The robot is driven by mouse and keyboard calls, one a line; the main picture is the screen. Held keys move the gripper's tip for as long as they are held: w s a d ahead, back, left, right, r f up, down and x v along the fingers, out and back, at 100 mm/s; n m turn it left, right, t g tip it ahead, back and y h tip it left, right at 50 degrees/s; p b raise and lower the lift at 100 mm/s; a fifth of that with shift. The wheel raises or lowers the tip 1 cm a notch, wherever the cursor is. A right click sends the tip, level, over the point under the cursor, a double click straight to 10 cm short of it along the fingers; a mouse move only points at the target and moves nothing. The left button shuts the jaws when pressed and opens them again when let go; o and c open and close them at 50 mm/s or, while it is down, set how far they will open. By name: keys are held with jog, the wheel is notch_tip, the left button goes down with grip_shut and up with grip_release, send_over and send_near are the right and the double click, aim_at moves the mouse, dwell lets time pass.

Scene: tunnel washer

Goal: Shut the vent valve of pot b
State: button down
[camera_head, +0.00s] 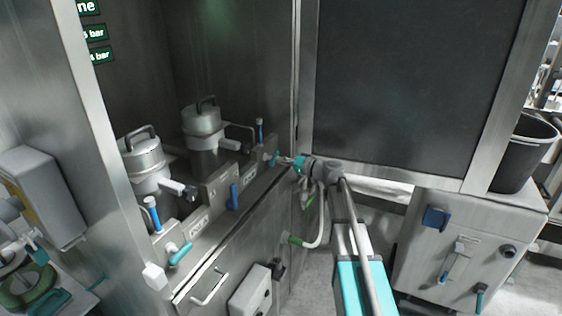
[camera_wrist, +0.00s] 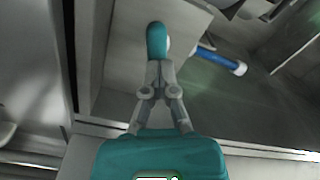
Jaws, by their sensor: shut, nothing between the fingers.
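Two lidded steel pots stand in the cabinet in the head view, a near left pot (camera_head: 147,160) and a far right pot (camera_head: 203,122). The plate lettering is too small to tell which is pot b. A teal valve handle (camera_head: 275,158) sits on the front panel by the right pot; another teal handle (camera_head: 180,254) sits by the left pot. My gripper (camera_head: 285,161) is at the right teal handle. In the wrist view my gripper (camera_wrist: 157,72) is shut and empty, its fingertips right at the rounded teal handle (camera_wrist: 157,38). I cannot tell whether they touch.
Blue handles stand by the left pot (camera_head: 152,213), between the pots (camera_head: 234,196) and by the right pot (camera_head: 259,130). A steel cabinet post (camera_head: 299,75) rises close behind my gripper. A green-ended hose (camera_head: 318,235) hangs below. A black bucket (camera_head: 522,155) stands right.

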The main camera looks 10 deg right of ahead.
jog(key=m, duration=0.6)
jog(key=shift+w+a, duration=0.2)
jog(key=shift+w, duration=0.05)
jog(key=shift+s, duration=0.1)
jog(key=c, duration=0.9)
grip_release()
jog(key=o, duration=0.5)
jog(key=shift+a+f, duration=0.15)
jog(key=shift+f, duration=0.05)
jog(key=o, duration=0.4)
jog(key=shift+d, duration=0.2)
jog(key=v, duration=0.8)
